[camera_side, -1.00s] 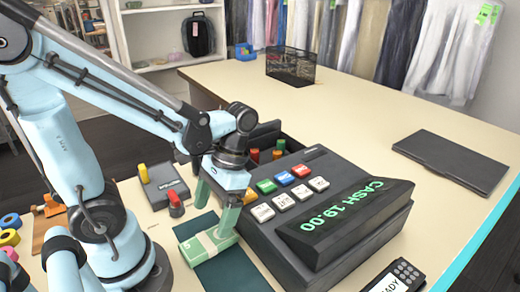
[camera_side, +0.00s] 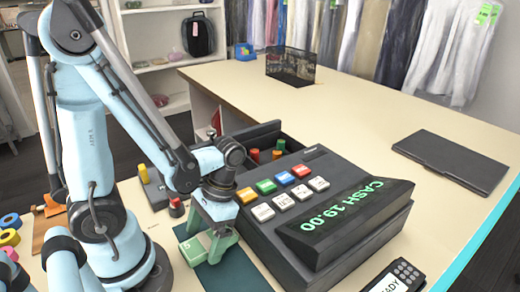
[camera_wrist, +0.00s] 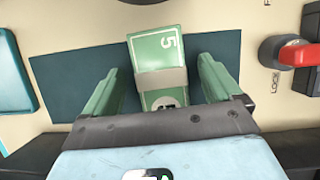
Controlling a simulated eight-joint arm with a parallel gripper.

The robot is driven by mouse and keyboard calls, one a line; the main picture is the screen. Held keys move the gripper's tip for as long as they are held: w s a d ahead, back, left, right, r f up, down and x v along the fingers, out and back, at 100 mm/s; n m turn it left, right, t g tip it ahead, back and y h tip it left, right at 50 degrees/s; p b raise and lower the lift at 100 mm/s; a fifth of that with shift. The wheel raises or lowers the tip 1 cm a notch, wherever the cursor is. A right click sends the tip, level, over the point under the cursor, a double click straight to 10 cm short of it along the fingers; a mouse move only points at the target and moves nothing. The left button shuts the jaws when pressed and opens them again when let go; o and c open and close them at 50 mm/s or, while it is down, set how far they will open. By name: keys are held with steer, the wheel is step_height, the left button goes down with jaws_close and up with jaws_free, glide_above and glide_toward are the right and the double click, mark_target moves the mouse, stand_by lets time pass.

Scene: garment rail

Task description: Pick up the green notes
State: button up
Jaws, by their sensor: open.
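The green notes (camera_side: 196,247) are a banded bundle lying on a dark teal mat (camera_side: 235,270). In the wrist view the bundle (camera_wrist: 157,57) shows a "5" and a pale band around its middle. My gripper (camera_side: 219,246) is open over the notes, pointing down. In the wrist view its two green fingers (camera_wrist: 160,75) stand on either side of the bundle, with a gap on each side. The near end of the bundle is hidden behind the gripper body. I cannot tell how high the fingertips are above the mat.
A dark cash register (camera_side: 320,215) reading "CASH 19:00" stands just right of the gripper. A red-knobbed lock switch (camera_wrist: 290,52) is close by in the wrist view. A card reader (camera_side: 398,277) lies in front.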

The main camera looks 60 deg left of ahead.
mark_target(197, 247)
steer(key=shift+s+f, duration=0.1)
steer(key=shift+f, duration=0.1)
stand_by(0.4)
steer(key=c, duration=1.1)
steer(key=shift+r, duration=0.1)
steer(key=shift+c, duration=0.3)
steer(key=shift+r, duration=1.6)
steer(key=s+d+r, duration=0.6)
steer(key=d+r, duration=0.4)
steer(key=r, duration=0.2)
steer(key=shift+r, duration=0.35)
steer(key=shift+w, duration=0.1)
